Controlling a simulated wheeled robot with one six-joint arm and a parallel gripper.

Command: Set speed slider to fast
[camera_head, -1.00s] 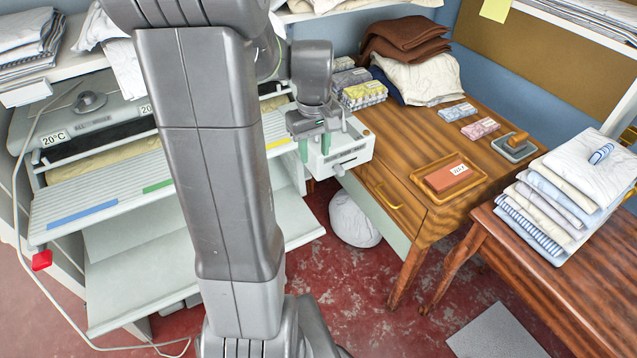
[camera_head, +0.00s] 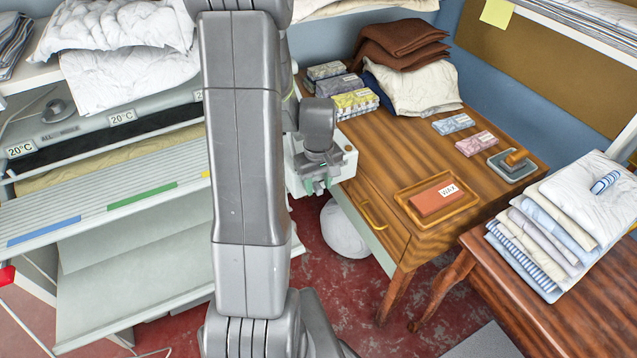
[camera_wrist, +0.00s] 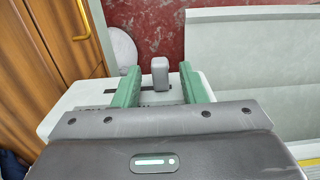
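The speed slider's grey knob (camera_wrist: 160,72) stands up between my two green fingers in the wrist view. Its dark slot (camera_wrist: 98,90) runs across the white control box (camera_wrist: 62,101), with dark lettering partly covered by my finger. My gripper (camera_wrist: 159,70) is open around the knob, with a gap visible on both sides. In the head view my gripper (camera_head: 319,186) is at the front of the control box (camera_head: 347,160), at the ironer's right end. There the knob is hidden behind my gripper. I cannot read which end of the slot is fast.
The wooden table (camera_head: 385,150) with a drawer stands close to the right of the box. A white bundle (camera_head: 343,229) lies on the red floor below. The ironer's striped feed board (camera_head: 110,195) extends left. My arm blocks part of the head view.

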